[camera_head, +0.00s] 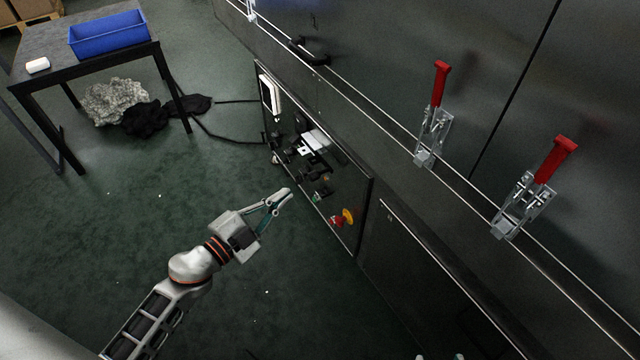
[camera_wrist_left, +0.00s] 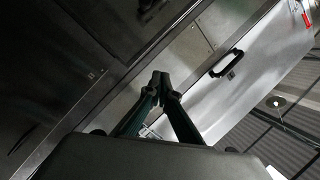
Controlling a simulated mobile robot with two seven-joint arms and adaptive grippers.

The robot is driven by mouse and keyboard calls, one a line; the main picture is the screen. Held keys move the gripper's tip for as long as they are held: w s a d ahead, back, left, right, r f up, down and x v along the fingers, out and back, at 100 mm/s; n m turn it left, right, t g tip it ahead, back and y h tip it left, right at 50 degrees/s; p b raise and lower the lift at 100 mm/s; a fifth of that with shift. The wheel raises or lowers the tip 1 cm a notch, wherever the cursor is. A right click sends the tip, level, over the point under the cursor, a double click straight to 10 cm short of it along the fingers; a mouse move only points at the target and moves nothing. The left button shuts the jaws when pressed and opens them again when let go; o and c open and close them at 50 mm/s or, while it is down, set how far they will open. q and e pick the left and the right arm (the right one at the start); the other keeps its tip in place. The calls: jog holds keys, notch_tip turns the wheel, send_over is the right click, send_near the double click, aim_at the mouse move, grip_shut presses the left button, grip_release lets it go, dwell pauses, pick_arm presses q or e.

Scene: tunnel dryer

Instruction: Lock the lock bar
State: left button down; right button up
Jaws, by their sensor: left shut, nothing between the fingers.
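Two toggle clamps with red handles are on the dryer's front in the head view, the left clamp (camera_head: 434,122) and the right clamp (camera_head: 530,195). Both handles point up. I cannot tell which part is the lock bar. My left gripper (camera_head: 284,194) is shut and empty, in front of the control panel (camera_head: 335,180) and well left of the clamps. Its closed fingertips also show in the left wrist view (camera_wrist_left: 161,80). At the bottom edge of the head view, small pale tips (camera_head: 440,357) may be my right gripper; the rest is out of frame.
The panel carries a red and yellow knob (camera_head: 342,218) and several small fittings. A black door handle (camera_head: 309,52) also shows in the left wrist view (camera_wrist_left: 227,63). A table (camera_head: 45,45) with a blue bin (camera_head: 108,36) stands at the back left. Open green floor lies between.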

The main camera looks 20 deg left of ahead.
pick_arm(q)
jog(key=w+f+m+g+h+b, duration=0.1)
jog(key=w+f+m+g+b, duration=0.1)
jog(key=f, duration=0.5)
jog(key=shift+w+m+b, duration=0.45)
jog(key=shift+w+m, duration=0.25)
jog(key=shift+w, duration=0.05)
pick_arm(e)
jog(key=shift+a+f, duration=0.25)
jog(key=shift+f, duration=0.3)
pick_arm(q)
jog(key=shift+w+a, duration=0.1)
pick_arm(e)
jog(key=shift+m, duration=0.3)
pick_arm(q)
jog(key=w+d+f+b, duration=0.1)
jog(key=w+f+b, duration=0.2)
jog(key=w, duration=0.8)
jog(key=shift+d+b, duration=0.4)
jog(key=shift+b, duration=0.5)
pick_arm(e)
jog(key=s+a+f+m+y, duration=0.1)
jog(key=s+a+m, duration=0.1)
jog(key=a+m, duration=0.3)
jog(key=shift+a+f, duration=0.2)
jog(key=shift+a, duration=0.25)
pick_arm(q)
jog(key=shift+r, duration=0.1)
pick_arm(e)
jog(key=shift+r, duration=0.1)
